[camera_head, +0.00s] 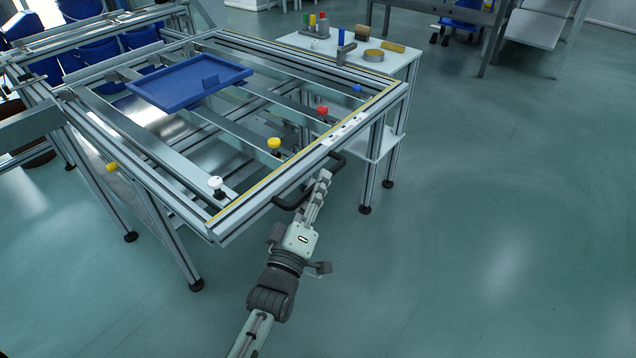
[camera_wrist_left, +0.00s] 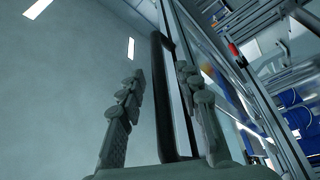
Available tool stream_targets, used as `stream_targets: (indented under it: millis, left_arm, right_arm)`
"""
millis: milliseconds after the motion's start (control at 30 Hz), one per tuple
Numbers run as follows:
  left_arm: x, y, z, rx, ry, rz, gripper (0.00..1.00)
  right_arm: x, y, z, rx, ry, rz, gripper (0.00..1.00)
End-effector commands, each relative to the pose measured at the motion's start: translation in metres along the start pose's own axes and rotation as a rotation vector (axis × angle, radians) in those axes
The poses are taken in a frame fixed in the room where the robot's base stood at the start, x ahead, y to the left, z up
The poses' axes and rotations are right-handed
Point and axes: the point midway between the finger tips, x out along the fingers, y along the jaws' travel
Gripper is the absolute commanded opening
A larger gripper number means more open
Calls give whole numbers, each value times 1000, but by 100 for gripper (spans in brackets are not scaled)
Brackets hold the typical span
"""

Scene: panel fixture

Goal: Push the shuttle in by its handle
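The shuttle's long black handle (camera_head: 288,205) is on the near front side of the metal panel fixture (camera_head: 225,234), below its front rail with the yellow strip. My left gripper (camera_head: 324,176) is at the handle's middle, fingers pointing toward the fixture. In the left wrist view, the black handle bar (camera_wrist_left: 163,110) passes between the two fingers of my left gripper (camera_wrist_left: 160,78). The fingers stand apart, with a clear gap between the handle and the left-hand finger; the other finger is close to it, contact unclear. My right gripper is not in view.
White, yellow (camera_head: 274,144), red (camera_head: 322,110) and blue knobs sit on the fixture's bars. A blue tray (camera_head: 150,97) lies at its back left. A white side table (camera_head: 394,68) with small objects stands behind right. The floor at right is clear.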

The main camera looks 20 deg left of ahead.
Motion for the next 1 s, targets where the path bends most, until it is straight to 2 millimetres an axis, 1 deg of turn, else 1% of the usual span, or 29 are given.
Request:
stream_targets:
  millis: [33, 100, 367, 467, 600, 667, 1000]
  left_arm:
    - [4, 0, 0, 0, 1, 1, 34]
    - [7, 0, 0, 0, 0, 0, 34]
    - [9, 0, 0, 0, 0, -1, 34]
    - [8, 0, 0, 1, 0, -1, 23]
    - [8, 0, 0, 1, 0, -1, 6]
    - [8, 0, 0, 1, 0, -1, 0]
    - [8, 0, 0, 1, 0, -1, 0]
  right_arm:
    - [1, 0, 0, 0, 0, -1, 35]
    - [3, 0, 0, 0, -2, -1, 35]
    - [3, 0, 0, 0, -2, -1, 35]
    - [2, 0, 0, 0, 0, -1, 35]
    - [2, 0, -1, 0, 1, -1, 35]
    - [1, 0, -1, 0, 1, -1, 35]
    - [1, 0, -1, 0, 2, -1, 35]
